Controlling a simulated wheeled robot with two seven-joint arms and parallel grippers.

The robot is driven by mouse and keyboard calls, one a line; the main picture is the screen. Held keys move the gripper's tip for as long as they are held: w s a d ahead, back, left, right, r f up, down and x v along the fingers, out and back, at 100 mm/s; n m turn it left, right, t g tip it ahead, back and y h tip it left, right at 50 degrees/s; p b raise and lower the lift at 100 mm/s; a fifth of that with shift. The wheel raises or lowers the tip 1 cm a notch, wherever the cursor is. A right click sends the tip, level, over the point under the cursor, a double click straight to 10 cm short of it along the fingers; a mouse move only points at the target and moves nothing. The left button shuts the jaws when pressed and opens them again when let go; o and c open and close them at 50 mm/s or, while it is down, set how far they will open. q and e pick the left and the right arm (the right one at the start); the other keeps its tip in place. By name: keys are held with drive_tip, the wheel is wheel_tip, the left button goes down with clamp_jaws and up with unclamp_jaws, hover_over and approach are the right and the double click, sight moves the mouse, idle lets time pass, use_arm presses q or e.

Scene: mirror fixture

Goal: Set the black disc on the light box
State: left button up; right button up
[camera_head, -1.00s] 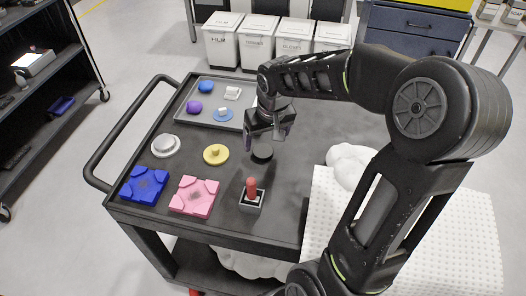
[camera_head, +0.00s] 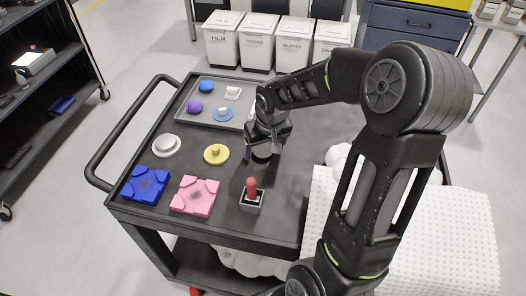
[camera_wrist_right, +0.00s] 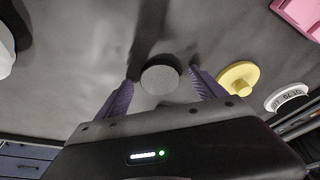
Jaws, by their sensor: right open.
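The black disc (camera_head: 261,156) lies on the dark cart top, partly hidden under my right gripper in the head view. In the right wrist view the disc (camera_wrist_right: 160,80) shows as a dark round puck between the two purple fingertips. My right gripper (camera_head: 262,151) is open, with one finger on each side of the disc and gaps visible. I cannot tell for sure which thing is the light box; a small grey box (camera_head: 250,206) with a red peg stands at the cart's front, and a pink square block (camera_head: 195,196) lies left of it. My left gripper is not in view.
A yellow knobbed disc (camera_head: 216,154) lies left of my gripper, with a white round piece (camera_head: 166,146) and blue block (camera_head: 146,185) beyond. A grey tray (camera_head: 183,113) holds small parts behind. A white perforated surface (camera_head: 440,225) is at the right.

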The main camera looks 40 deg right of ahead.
sight(264, 152)
drive_tip(key=c, duration=1.7)
wheel_tip(264, 152, up, 10)
drive_tip(key=shift+b, duration=0.3)
idle(0.5)
